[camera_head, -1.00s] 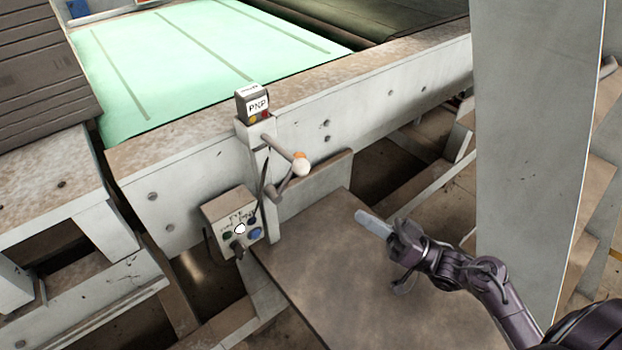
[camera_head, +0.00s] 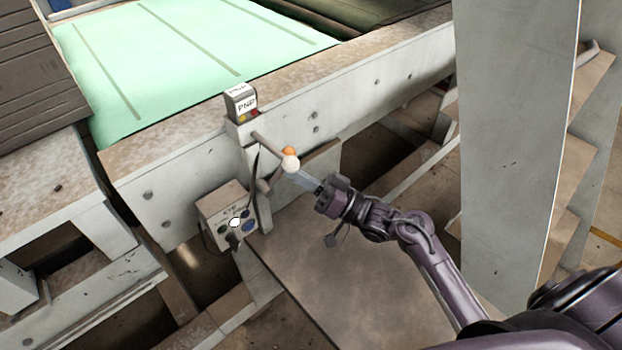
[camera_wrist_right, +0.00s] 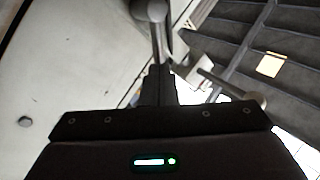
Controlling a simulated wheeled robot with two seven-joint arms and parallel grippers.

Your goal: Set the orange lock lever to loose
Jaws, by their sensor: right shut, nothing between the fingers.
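The orange lock lever (camera_head: 289,151) shows as a small orange piece at the end of a grey-brown rod, against a white ball knob (camera_head: 290,163). The rod comes out of a post on the front of the conveyor frame. My right gripper (camera_head: 302,178) is shut and empty, its tip just below and right of the white knob. I cannot tell whether it touches. In the right wrist view the shut fingers (camera_wrist_right: 160,82) point up at a grey rounded rod end (camera_wrist_right: 150,10), which I cannot identify surely. My left gripper is out of view.
A control box (camera_head: 228,215) with buttons and a knob sits lower left. A flat brown plate (camera_head: 330,265) lies below my right arm. A wide grey column (camera_head: 515,130) stands at the right.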

